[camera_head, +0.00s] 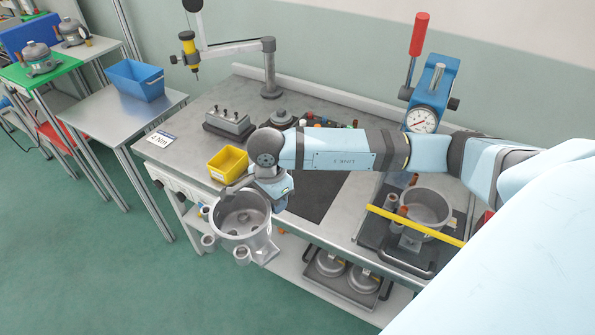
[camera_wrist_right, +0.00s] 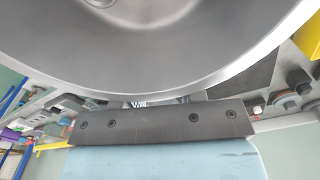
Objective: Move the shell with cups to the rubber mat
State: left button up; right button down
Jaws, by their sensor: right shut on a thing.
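The grey metal shell with cups (camera_head: 262,243) is a round open pot with short tubular cups on its outside. My right gripper (camera_head: 243,187) is shut on its far rim and holds it upright, apparently in the air by the table's front edge. In the right wrist view the shell's rim and inside (camera_wrist_right: 150,60) fill the top, close against the dark gripper part (camera_wrist_right: 160,122); the fingertips are hidden there. The dark rubber mat (camera_head: 318,200) lies on the workbench, right of the shell and partly under my right arm. My left gripper is not in view.
A yellow bin (camera_head: 228,163) stands just behind the shell. A second shell (camera_head: 428,207) sits in the press fixture at right, behind a yellow bar (camera_head: 415,225). A grey block with pins (camera_head: 229,122) stands at the back left. A lower shelf holds round parts (camera_head: 327,264).

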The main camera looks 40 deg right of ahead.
jog(key=w+d+r+m+b, duration=0.25)
jog(key=r+m+b, duration=0.2)
jog(key=m, duration=1.15)
jog(key=w+d+r+m+b, duration=0.25)
jog(key=r+m, duration=0.35)
jog(key=m, duration=1)
jog(key=f, duration=1.9)
jog(key=shift+s+f, duration=0.2)
jog(key=shift+f, duration=0.1)
jog(key=shift+f, duration=0.15)
jog(key=c, duration=0.7)
grip_release()
jog(key=shift+c, duration=0.2)
